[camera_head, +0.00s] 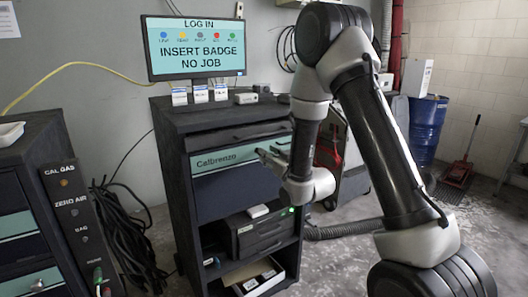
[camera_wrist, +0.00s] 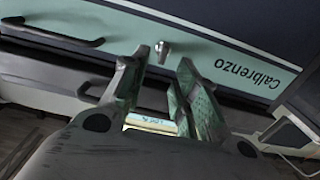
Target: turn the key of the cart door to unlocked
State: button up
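The cart door (camera_head: 225,190) is dark with a teal strip marked "Calbrenzo" across its top. In the wrist view the strip (camera_wrist: 225,68) appears upside down and tilted. A small silver key or lock piece (camera_wrist: 162,50) stands out from the strip. My gripper (camera_head: 266,155) is in front of the door's upper right part. In the wrist view my gripper (camera_wrist: 162,63) is open, its two fingers apart. The key shows in the gap between the fingertips, seemingly just beyond them. I cannot tell the key's turn position. In the head view the key is not distinguishable near my gripper.
A monitor (camera_head: 195,48) reading "INSERT BADGE NO JOB" stands above the cart top (camera_head: 215,116). A printer-like box (camera_head: 258,233) sits on the shelf below the door. A black bar handle (camera_wrist: 50,32) shows in the wrist view. A dark cabinet (camera_head: 30,160) stands left.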

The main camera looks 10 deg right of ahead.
jog(key=shift+x, duration=2.4)
grip_shut()
